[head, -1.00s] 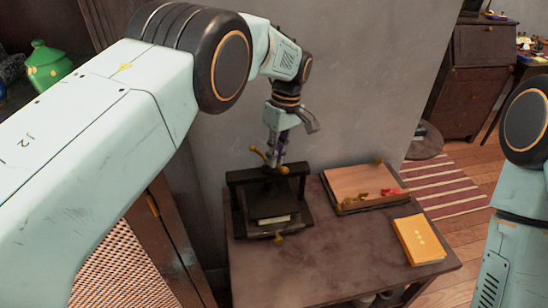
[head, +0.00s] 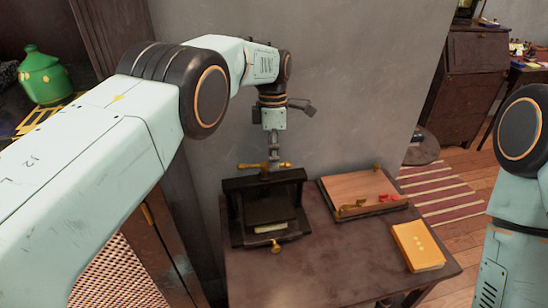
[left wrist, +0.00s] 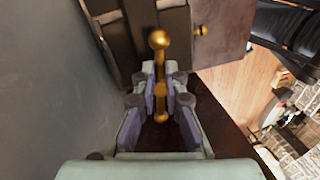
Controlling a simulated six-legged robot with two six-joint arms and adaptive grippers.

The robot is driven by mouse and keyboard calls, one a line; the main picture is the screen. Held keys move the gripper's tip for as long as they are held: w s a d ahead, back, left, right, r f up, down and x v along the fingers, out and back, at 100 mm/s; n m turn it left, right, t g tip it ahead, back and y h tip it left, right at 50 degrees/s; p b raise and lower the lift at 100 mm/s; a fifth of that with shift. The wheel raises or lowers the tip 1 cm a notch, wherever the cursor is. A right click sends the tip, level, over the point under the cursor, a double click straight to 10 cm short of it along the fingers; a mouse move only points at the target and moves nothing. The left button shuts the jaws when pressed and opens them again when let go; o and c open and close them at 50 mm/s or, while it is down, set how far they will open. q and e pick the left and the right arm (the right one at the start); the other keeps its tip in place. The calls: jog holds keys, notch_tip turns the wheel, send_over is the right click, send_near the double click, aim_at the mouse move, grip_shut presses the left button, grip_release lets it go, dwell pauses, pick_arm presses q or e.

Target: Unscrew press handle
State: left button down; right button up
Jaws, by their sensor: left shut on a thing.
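The press (head: 236,212) is a dark frame standing on a small table against the grey wall. Its brass handle (head: 246,166) is a bar with knobbed ends on top, lying roughly left to right in the head view. My left gripper (head: 273,163) points down from above and is shut on the handle near its middle. In the left wrist view the handle (left wrist: 159,42) runs between the purple-padded fingers of my left gripper (left wrist: 160,100), with one round knob sticking out beyond them. The screw below the handle is mostly hidden. My right gripper is out of view.
The table (head: 330,265) also bears a wooden board (head: 352,187) with small brass and red pieces, and a yellow book (head: 417,246) at the right. The wall (head: 350,80) is close behind the press. A green pot (head: 44,78) stands at the far left.

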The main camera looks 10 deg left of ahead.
pick_arm(q)
jog(key=shift+w+a+r+n, duration=0.15)
jog(key=shift+w+r+n, duration=0.1)
jog(key=shift+n, duration=0.25)
jog(key=c, duration=1.4)
grip_release()
jog(key=shift+s+f, duration=0.1)
jog(key=shift+f, duration=0.1)
jog(key=r, duration=0.2)
jog(key=w+r, duration=0.1)
jog(key=r, duration=0.4)
jog(key=shift+w+a+r, duration=0.15)
jog(key=shift+a+r, duration=0.05)
jog(key=shift+a, duration=0.05)
